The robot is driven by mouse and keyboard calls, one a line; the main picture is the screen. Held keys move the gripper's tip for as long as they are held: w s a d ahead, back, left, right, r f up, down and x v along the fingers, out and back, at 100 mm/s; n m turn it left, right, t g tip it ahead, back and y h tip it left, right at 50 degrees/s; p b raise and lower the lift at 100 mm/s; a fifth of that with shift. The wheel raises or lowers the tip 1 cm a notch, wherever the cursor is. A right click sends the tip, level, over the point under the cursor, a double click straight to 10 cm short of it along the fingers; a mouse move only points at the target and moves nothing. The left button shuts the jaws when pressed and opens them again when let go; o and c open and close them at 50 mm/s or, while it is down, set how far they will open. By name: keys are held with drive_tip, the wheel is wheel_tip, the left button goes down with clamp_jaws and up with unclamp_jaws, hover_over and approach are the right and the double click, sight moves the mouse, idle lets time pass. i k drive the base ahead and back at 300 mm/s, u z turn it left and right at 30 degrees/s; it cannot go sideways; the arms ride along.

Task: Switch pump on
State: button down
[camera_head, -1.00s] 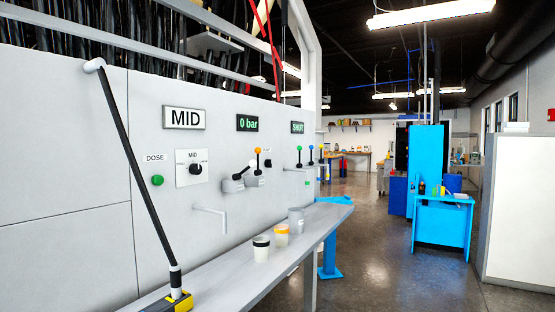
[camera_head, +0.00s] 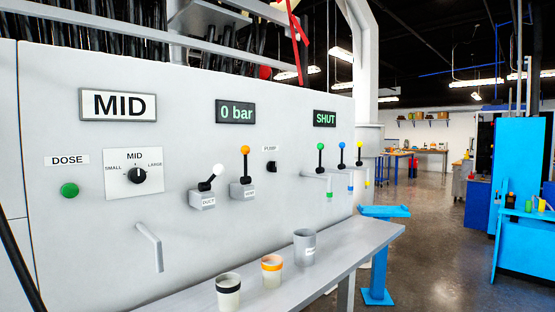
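The pump switch (camera_head: 271,166) is a small black switch on the grey panel, under a label that reads PUMP (camera_head: 270,148). It sits right of the orange-knobbed lever (camera_head: 245,163) and below the 0 bar display (camera_head: 236,112). Its position is too small to tell. My gripper is not in view, so I cannot see whether it is open or shut. The dark bar at the lower left edge has no gripper visible on it.
A grey shelf (camera_head: 325,262) runs along the panel front with a black-banded cup (camera_head: 228,292), an orange-banded cup (camera_head: 272,277) and a grey cup (camera_head: 304,248). A white-knobbed lever (camera_head: 207,185) and a spout (camera_head: 150,247) stick out. Floor at right is open.

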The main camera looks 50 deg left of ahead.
sight(272, 165)
drive_tip(key=u, duration=0.4)
drive_tip(key=i, duration=0.85)
drive_tip(key=u, duration=1.45)
drive_tip(key=i, duration=0.6)
drive_tip(key=u, duration=0.5)
